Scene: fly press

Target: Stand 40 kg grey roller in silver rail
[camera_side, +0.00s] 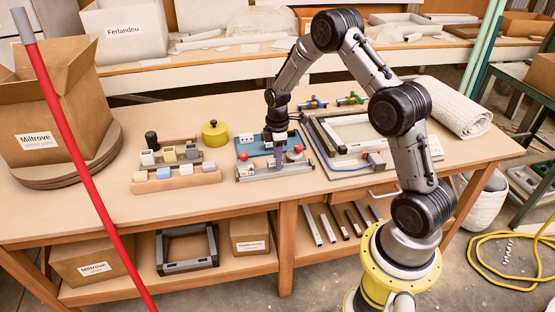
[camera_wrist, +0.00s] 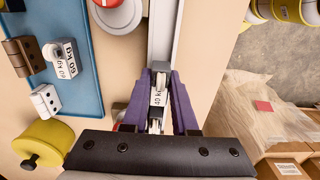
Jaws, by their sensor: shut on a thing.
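My gripper (camera_wrist: 160,78) has purple fingers and is shut on a pale grey roller (camera_wrist: 157,98) marked "40 kg" in the wrist view. The silver rail (camera_wrist: 161,35) runs away from the fingertips, in line with the roller. In the side view my gripper (camera_side: 278,163) points down at the silver rail (camera_side: 256,174) at the front of the bench. The fingers hide the roller there. I cannot tell whether the roller touches the rail's floor or is held just above it.
A yellow pot (camera_side: 215,133) and a wooden rack (camera_side: 177,180) stand left.

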